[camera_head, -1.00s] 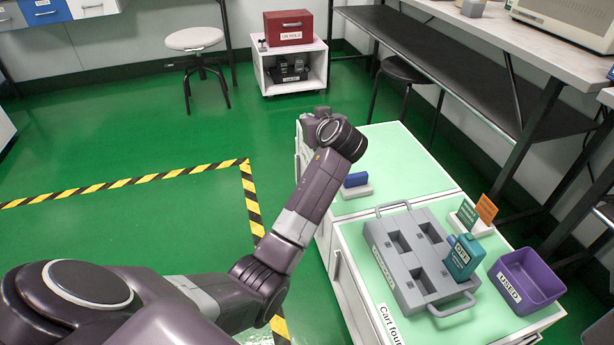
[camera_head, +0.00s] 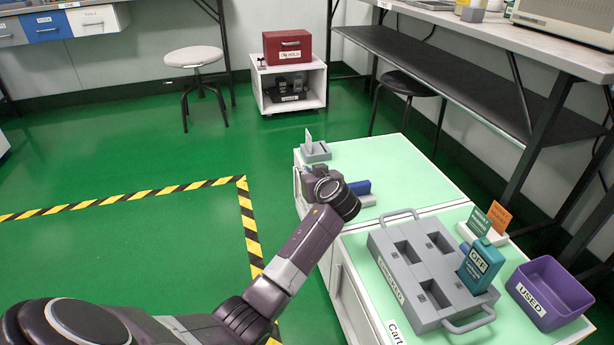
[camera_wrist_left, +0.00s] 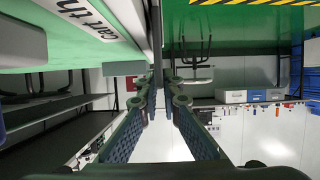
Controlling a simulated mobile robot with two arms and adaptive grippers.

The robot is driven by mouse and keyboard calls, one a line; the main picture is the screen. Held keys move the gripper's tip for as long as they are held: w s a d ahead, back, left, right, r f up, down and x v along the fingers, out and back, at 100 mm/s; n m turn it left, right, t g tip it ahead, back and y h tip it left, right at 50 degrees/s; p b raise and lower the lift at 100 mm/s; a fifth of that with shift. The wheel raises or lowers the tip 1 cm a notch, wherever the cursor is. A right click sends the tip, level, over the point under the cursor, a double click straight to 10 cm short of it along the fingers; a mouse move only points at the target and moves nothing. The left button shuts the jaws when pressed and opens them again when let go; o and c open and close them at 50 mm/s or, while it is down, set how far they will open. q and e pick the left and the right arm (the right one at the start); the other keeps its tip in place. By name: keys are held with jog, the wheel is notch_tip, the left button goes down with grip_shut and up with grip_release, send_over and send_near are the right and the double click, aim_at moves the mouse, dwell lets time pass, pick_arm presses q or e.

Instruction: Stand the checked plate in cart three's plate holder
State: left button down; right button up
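A small pale plate (camera_head: 308,135) stands upright at the left of a grey slotted holder (camera_head: 318,152), on the far left corner of cart three's pale green top (camera_head: 405,175). I cannot read the plate's face. My left gripper (camera_head: 306,172) is on the near side of the holder, at the cart's left edge, apart from the plate and partly hidden by its own wrist. The cart's label (camera_wrist_left: 88,18) shows there, partly cut off. My right gripper is not in view.
A blue block (camera_head: 359,187) on a pale base sits right of my wrist. The nearer cart holds a grey charger tray (camera_head: 385,245) with a teal tester (camera_head: 482,265), green and orange plates (camera_head: 490,218), and a purple bin (camera_head: 548,290). Green floor (camera_head: 150,155) is clear at left.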

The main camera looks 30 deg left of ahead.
pick_arm(q)
jog(key=c, duration=2.1)
grip_release()
jog(key=shift+d, duration=0.1)
